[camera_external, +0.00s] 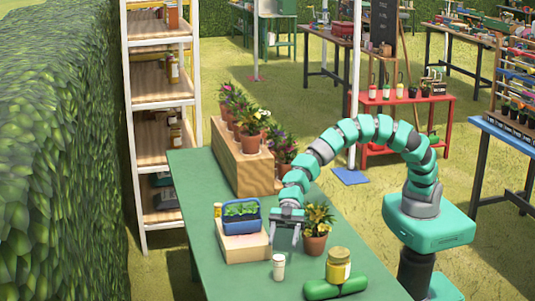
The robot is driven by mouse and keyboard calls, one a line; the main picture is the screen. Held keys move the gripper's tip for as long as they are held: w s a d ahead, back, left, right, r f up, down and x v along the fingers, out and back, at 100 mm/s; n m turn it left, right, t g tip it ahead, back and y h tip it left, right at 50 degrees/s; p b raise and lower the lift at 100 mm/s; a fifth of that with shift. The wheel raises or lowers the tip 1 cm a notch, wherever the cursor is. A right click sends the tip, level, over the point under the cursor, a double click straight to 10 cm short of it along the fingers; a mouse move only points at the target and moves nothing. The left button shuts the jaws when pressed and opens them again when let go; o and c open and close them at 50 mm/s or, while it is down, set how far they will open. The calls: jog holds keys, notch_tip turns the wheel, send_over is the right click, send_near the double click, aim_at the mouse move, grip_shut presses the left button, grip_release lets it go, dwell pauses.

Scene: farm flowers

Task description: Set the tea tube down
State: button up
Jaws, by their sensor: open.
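A small white cylinder (279,268) with a pale lid stands upright on the green table (205,185); it may be the tea tube, but no label is readable. My gripper (284,241) points down with its fingers apart. It is just above and behind the white cylinder in the picture, and nothing shows between the fingers. A small yellow container (218,210) stands at the left, partly hidden behind a pale box.
The pale box (246,246) carries a blue tray (241,220) of seedlings left of my gripper. A potted plant (315,243) stands close on the right.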

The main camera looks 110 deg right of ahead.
jog(key=shift+v, duration=1)
jog(key=s+d+r+m+t+h, duration=0.15)
jog(key=d+r, duration=0.25)
jog(key=r, duration=0.5)
jog(key=s+d+r+m+t+h, duration=0.15)
jog(key=d+r, duration=0.25)
jog(key=r, duration=0.6)
jog(key=s+d+r+m+t, duration=0.1)
jog(key=s+d+r, duration=0.2)
jog(key=r, duration=0.6)
jog(key=s+d+r+m+t+h, duration=0.2)
jog(key=s+d+r+m+h, duration=0.2)
jog(key=s+d+r, duration=0.3)
jog(key=s+d+r+m+t+h, duration=0.3)
jog(key=s+d+r, duration=0.4)
jog(key=r, duration=0.6)
jog(key=shift+s+m+h, duration=0.8)
jog(key=shift+s+h, duration=0.2)
jog(key=shift+s, duration=0.15)
notch_tip(320, 180, up, 8)
jog(key=p, duration=0.8)
jog(key=shift+f, duration=0.2)
